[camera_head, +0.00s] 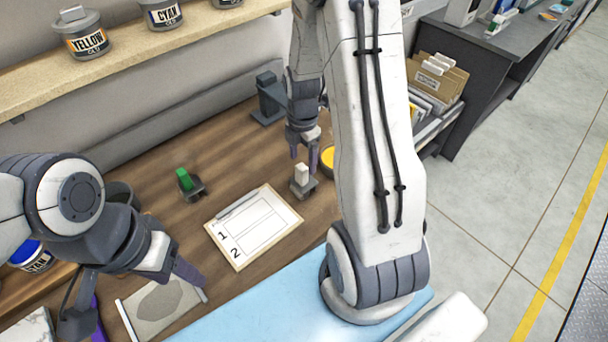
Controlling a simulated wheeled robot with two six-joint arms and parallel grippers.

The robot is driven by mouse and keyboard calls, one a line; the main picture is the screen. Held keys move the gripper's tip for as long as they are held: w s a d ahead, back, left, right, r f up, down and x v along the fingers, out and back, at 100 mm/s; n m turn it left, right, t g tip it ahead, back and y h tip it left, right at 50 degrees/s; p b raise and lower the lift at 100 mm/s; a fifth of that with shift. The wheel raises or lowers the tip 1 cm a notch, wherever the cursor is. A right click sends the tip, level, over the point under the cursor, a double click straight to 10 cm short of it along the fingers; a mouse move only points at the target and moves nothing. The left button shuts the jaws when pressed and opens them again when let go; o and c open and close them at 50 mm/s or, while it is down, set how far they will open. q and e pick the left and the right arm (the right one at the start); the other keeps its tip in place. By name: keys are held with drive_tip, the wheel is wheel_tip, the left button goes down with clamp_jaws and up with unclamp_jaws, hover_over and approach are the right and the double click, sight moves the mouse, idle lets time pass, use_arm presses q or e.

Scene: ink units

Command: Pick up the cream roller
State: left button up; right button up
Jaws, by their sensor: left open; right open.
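The cream roller (302,173) is a small pale block standing upright in a dark holder (303,190) on the wooden bench, right of the clipboard. My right gripper (304,155) is open just above and behind it in the picture, with its fingers pointing down. The fingertips look close to the roller's top; I cannot tell whether they touch it. My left gripper (140,294) is open at the lower left, over the plate with a grey patch and well away from the cream roller.
A green roller (184,178) stands in a similar holder to the left. The clipboard (284,201) lies between them. A yellow-topped tin (328,156) is partly hidden behind my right arm. A plate (150,326) and a light blue mat (240,318) lie in front. Ink tins stand on the shelf (120,60).

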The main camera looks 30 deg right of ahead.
sight(303, 165)
wheel_tip(303, 165, down, 4)
drive_tip(key=shift+d+f+p, duration=0.15)
drive_tip(key=shift+f+p, duration=0.1)
drive_tip(key=shift+p, duration=0.8)
drive_tip(key=shift+w+f, duration=0.1)
drive_tip(key=shift+f, duration=0.3)
clamp_jaws()
